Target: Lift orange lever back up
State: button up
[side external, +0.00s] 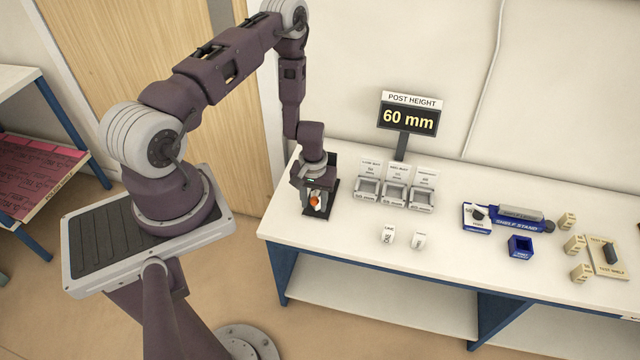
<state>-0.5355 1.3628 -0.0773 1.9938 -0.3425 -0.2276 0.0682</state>
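The orange lever (315,202) shows as a small orange shape at the left end of the white bench, low on a dark upright device (333,184). My gripper (316,198) points down right at the device, and its fingers are around or directly beside the lever. The fingers and part of the device overlap in this view. I cannot tell whether the fingers touch the lever or how far the lever is tilted. Whether the gripper is open or shut is too small to tell.
Several grey bins (395,193) with label cards stand right of the device, below a "60 mm" sign (409,118). Two small white blocks (388,235) lie in front. The front left bench top is clear.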

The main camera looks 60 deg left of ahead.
aim_at(317, 193)
jog(key=c, duration=0.6)
jog(key=shift+o, duration=0.2)
jog(key=shift+w+a+r, duration=0.15)
jog(key=shift+r, duration=1.2)
jog(key=shift+w+a+r, duration=0.2)
jog(key=shift+r, duration=0.45)
jog(key=shift+w+a+r, duration=0.15)
jog(key=shift+a+r, duration=0.05)
jog(key=shift+r, duration=0.4)
jog(key=shift+w+a+r, duration=0.25)
jog(key=shift+w+r, duration=0.05)
jog(key=shift+r, duration=0.25)
jog(key=shift+w+a+r, duration=0.25)
jog(key=shift+r, duration=0.3)
jog(key=shift+w+a+r, duration=0.35)
jog(key=shift+r, duration=0.15)
jog(key=shift+w+a+r, duration=0.3)
jog(key=shift+r, duration=0.15)
jog(key=w+a+r, duration=0.2)
jog(key=w+a, duration=0.5)
jog(key=shift+r, duration=0.35)
